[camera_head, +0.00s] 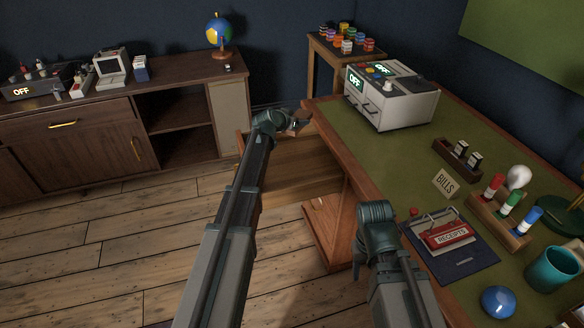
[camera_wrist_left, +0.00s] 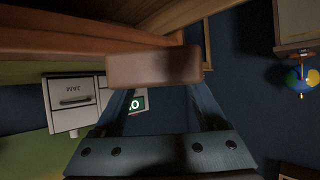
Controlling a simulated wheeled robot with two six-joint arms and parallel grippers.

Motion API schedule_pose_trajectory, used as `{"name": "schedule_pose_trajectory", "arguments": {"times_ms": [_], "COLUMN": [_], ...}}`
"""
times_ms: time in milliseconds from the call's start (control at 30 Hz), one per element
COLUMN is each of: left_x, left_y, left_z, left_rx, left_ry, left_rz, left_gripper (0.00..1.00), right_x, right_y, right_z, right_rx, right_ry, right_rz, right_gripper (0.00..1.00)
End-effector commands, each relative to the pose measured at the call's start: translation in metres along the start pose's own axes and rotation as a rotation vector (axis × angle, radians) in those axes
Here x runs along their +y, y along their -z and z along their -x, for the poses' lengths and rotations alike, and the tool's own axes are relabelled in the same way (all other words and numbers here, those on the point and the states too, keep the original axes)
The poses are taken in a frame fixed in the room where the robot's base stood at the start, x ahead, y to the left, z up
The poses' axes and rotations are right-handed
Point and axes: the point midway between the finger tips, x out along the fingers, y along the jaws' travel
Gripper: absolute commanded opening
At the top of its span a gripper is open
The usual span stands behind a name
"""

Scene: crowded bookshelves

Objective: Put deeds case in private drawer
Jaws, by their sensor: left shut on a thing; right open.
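My left gripper (camera_head: 298,123) is at the desk's far left corner. In the left wrist view its fingers are shut on a brown, block-shaped thing (camera_wrist_left: 155,67) with rounded edges. No label shows on it, so I cannot tell for sure that it is the deeds case. A wooden drawer-like part (camera_head: 290,172) juts from the desk's left side, below and beside this gripper; its inside is mostly hidden. My right gripper (camera_head: 377,214) is open over the desk's near left edge, left of the receipts stamp. Its fingertips are largely hidden.
The green-topped desk (camera_head: 370,150) holds a white machine (camera_head: 392,98), a bills sign (camera_head: 445,183), a receipts stamp (camera_head: 447,234), coloured markers (camera_head: 510,203), a teal cup (camera_head: 553,268) and a blue ball (camera_head: 498,302). A cabinet (camera_head: 65,135) with a globe (camera_head: 219,32) stands behind. Floor at left is clear.

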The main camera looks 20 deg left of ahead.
Motion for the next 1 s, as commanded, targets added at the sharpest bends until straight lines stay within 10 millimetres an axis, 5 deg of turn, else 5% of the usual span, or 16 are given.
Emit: {"name": "schedule_pose_trajectory", "arguments": {"times_ms": [367, 1000], "left_x": [-0.002, -0.002], "left_y": [-0.014, -0.111], "left_z": [-0.008, -0.061], "left_rx": [0.001, 0.001], "left_ry": [0.002, 0.002], "left_rz": [0.001, 0.001], "left_gripper": [0.1, 0.1], "right_x": [-0.002, -0.01], "right_y": [0.001, 0.008], "right_z": [-0.016, -0.126], "right_rx": [0.0, 0.001], "right_ry": [0.0, -0.009], "right_rz": [0.0, 0.003], "right_gripper": [0.5, 0.5]}}
